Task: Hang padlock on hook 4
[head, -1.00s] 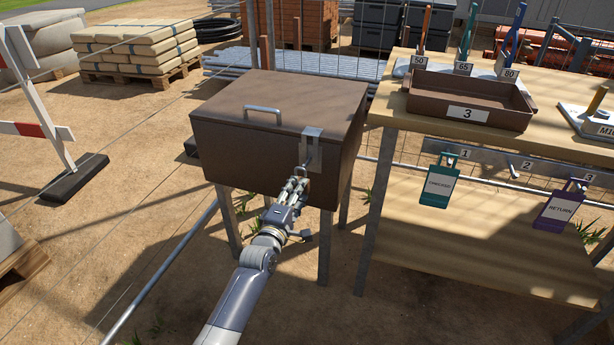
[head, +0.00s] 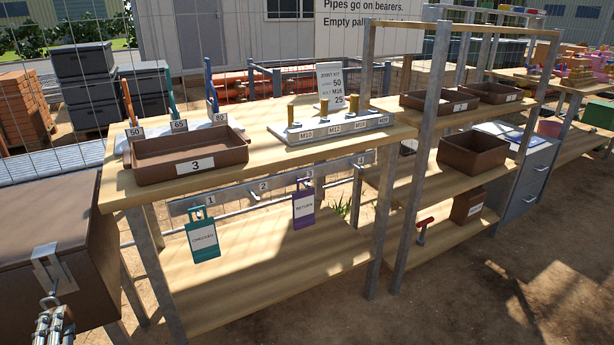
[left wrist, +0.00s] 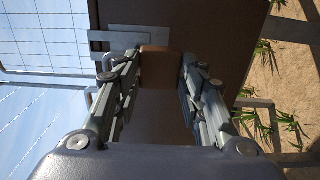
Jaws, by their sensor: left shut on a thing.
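My left gripper (head: 54,322) is at the lower left of the head view, at the metal hasp (head: 52,272) on the front of the brown box (head: 40,225). It is shut on the padlock, whose brown body (left wrist: 160,68) shows between the fingers in the left wrist view. The shackle (head: 49,301) shows at the hasp; I cannot tell whether it is still through it. Hook 4 (head: 358,170) is at the right end of the hook rail under the bench and looks empty. My right gripper is not in view.
A teal tag (head: 203,240) hangs on hook 1 and a purple tag (head: 304,207) on hook 3. Hook 2 (head: 255,195) looks empty. The bench top (head: 255,150) holds a brown tray (head: 190,157) marked 3. Shelf posts (head: 412,170) stand right of hook 4.

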